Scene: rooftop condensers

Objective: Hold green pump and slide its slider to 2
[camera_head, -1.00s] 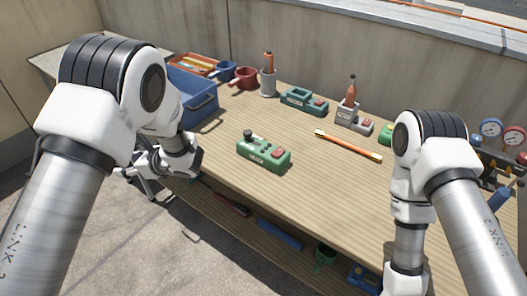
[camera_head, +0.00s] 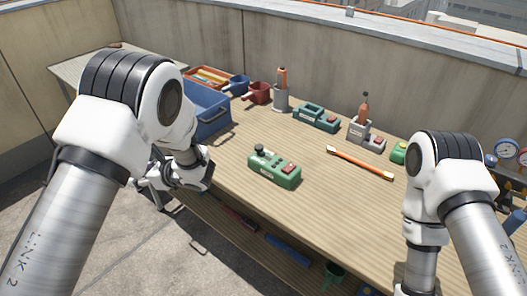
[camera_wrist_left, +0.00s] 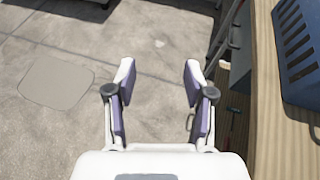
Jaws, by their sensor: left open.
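The green pump (camera_head: 275,170) stands on the wooden workbench (camera_head: 330,215), near its front edge. It has a black knob at its left end, a red part on top at its right end and a small pale label on its front. Its slider and any number marks are too small to make out. My left gripper (camera_head: 150,188) is left of the pump, off the bench's front edge and partly hidden by my arm. In the left wrist view my left gripper (camera_wrist_left: 158,68) is open and empty above the concrete floor. My right gripper is out of view below the frame.
A blue crate (camera_head: 212,122) stands on the bench behind my left wrist. An orange bar (camera_head: 360,163) lies right of the pump. Another green device (camera_head: 316,117) and a grey holder (camera_head: 358,132) stand at the back. Bare bench surrounds the pump.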

